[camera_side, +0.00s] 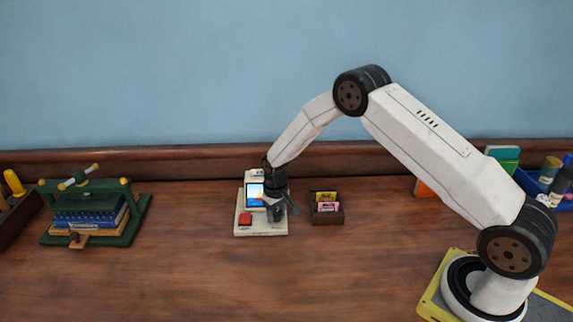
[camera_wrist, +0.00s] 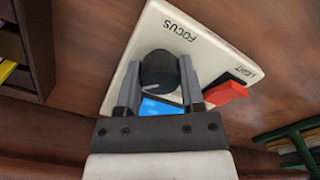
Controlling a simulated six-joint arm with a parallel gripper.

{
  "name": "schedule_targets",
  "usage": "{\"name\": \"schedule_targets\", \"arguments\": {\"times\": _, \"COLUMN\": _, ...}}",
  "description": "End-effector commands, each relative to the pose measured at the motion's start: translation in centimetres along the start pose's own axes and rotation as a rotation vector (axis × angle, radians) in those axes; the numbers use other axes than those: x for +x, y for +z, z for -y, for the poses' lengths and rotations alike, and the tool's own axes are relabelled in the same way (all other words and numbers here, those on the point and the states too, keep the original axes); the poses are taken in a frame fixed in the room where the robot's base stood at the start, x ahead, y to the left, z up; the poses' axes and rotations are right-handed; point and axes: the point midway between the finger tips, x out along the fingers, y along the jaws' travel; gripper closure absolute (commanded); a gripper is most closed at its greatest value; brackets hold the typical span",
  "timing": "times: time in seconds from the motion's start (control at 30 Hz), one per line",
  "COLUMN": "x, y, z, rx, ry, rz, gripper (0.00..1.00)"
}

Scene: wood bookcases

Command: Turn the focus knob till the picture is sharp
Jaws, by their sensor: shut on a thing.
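The cream viewer device (camera_side: 262,228) stands on the wooden desk, with a small lit screen (camera_side: 254,192) at its back and a red light switch (camera_side: 245,219) at its front left. In the wrist view its plate (camera_wrist: 128,85) bears the words FOCUS and LIGHT. The dark round focus knob (camera_wrist: 158,68) has a pale pointer line. My gripper (camera_wrist: 158,82) points down with its two fingers on either side of the knob, shut on it. Only a blue strip of the screen (camera_wrist: 160,107) shows there, so its sharpness cannot be told. The red switch (camera_wrist: 226,92) lies beside the right finger.
A small dark box (camera_side: 327,217) with yellow and pink packets stands just right of the device. A green book press (camera_side: 95,212) holding books is at the left. A blue bin (camera_side: 545,190) with bottles is at the far right. The front desk is clear.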

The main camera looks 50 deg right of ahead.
Motion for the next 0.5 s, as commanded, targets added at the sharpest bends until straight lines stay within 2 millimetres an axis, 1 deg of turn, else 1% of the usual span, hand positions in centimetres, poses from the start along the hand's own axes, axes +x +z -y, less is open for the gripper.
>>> {"name": "schedule_targets", "arguments": {"times": 0.2, "x": -0.04, "y": 0.05, "z": 0.01, "rx": 0.16, "ry": 0.0, "rz": 0.002, "gripper": 1.0}}
{"name": "schedule_targets", "arguments": {"times": 0.5, "x": -0.04, "y": 0.05, "z": 0.02, "rx": 0.272, "ry": 0.0, "rz": 0.003, "gripper": 1.0}}
